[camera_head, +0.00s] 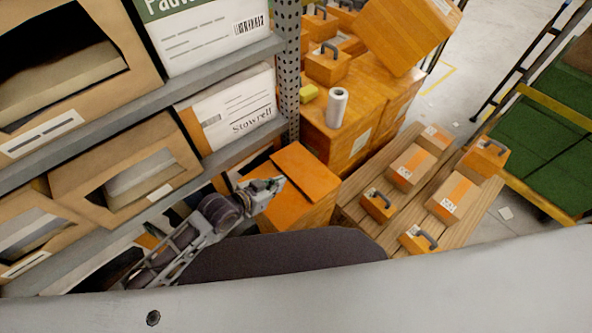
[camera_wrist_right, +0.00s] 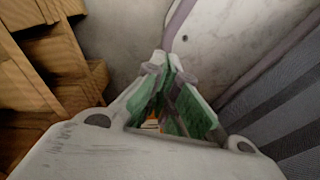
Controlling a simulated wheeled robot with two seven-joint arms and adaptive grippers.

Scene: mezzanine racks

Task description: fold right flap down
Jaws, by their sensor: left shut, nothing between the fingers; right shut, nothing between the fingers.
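An orange cardboard box (camera_head: 307,217) stands between the shelf rack and the wooden pallet in the head view. One orange top panel (camera_head: 306,169) lies over its far right side, and another part of the top lies nearer the left. I cannot tell exactly how far each flap is folded. My left gripper (camera_head: 280,183) is shut and empty, with its fingertips at the left part of the box top; contact is unclear. My right gripper (camera_wrist_right: 166,62) shows only in the right wrist view, shut and empty, with green finger pads, away from the box.
A metal rack (camera_head: 150,105) with cartons fills the left. Stacked orange boxes (camera_head: 336,139) with a white roll (camera_head: 337,107) stand behind. A wooden pallet (camera_head: 372,227) with parcels and handled cases is at right. A green-decked cart (camera_head: 543,130) stands farther right.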

